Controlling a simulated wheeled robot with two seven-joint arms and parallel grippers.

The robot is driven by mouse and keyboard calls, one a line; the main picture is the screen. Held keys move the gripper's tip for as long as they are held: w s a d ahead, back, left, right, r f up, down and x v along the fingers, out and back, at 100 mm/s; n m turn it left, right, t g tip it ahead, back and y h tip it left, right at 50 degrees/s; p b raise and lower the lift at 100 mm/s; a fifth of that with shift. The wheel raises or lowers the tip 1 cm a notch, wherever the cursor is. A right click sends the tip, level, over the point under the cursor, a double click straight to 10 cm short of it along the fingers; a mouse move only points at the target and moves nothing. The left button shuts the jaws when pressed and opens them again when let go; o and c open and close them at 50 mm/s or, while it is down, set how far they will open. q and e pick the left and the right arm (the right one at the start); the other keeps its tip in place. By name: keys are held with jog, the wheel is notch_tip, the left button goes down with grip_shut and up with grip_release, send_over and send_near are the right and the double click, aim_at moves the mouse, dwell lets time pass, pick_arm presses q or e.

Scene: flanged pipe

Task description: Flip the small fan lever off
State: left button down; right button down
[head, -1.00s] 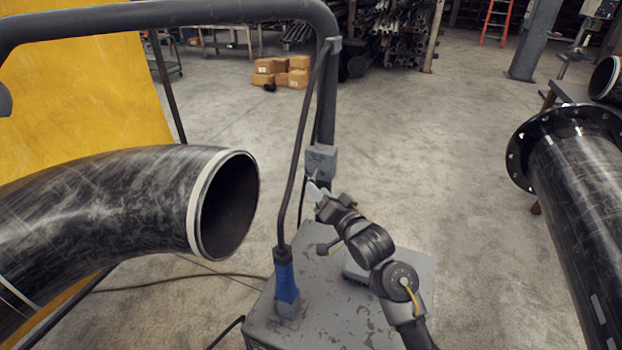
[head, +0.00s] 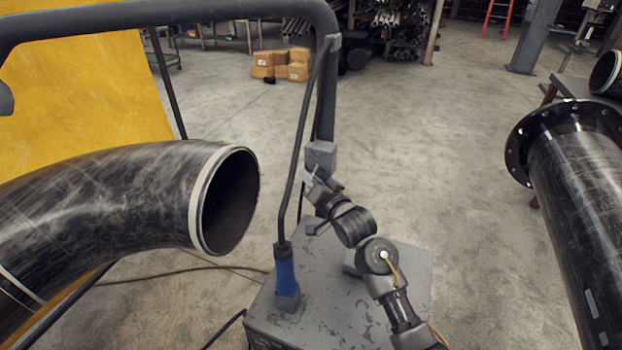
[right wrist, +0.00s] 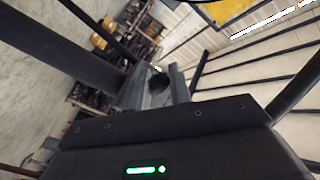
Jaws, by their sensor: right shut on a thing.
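A small grey switch box (head: 320,155) is fixed to the upright post above the grey cabinet. My right gripper (head: 309,178) is just below this box, with its fingertips at the box's lower left side. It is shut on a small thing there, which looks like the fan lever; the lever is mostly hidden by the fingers. In the right wrist view, my gripper body fills the lower part, and the grey block and a dark round part (right wrist: 159,88) show ahead of it. My left gripper is not in view.
A dark hose with a blue end fitting (head: 286,278) rises close left of my arm from the cabinet (head: 330,325). A large black pipe elbow (head: 110,195) is at left, a flanged pipe (head: 580,190) at right. The floor between post and flanged pipe is clear.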

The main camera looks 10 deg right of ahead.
jog(key=shift+w+f+n+t+b, duration=0.1)
jog(key=shift+f+n+t+b, duration=0.35)
jog(key=shift+b, duration=0.65)
jog(key=shift+d+n, duration=0.1)
jog(key=shift+n, duration=0.15)
jog(key=shift+r, duration=0.2)
jog(key=c, duration=1.3)
grip_release()
jog(key=shift+f, duration=0.1)
jog(key=shift+s+d+f+b, duration=0.1)
jog(key=shift+s+f+b, duration=0.05)
jog(key=shift+s+b, duration=0.15)
jog(key=shift+b+v, duration=1.4)
jog(key=shift+v, duration=3.65)
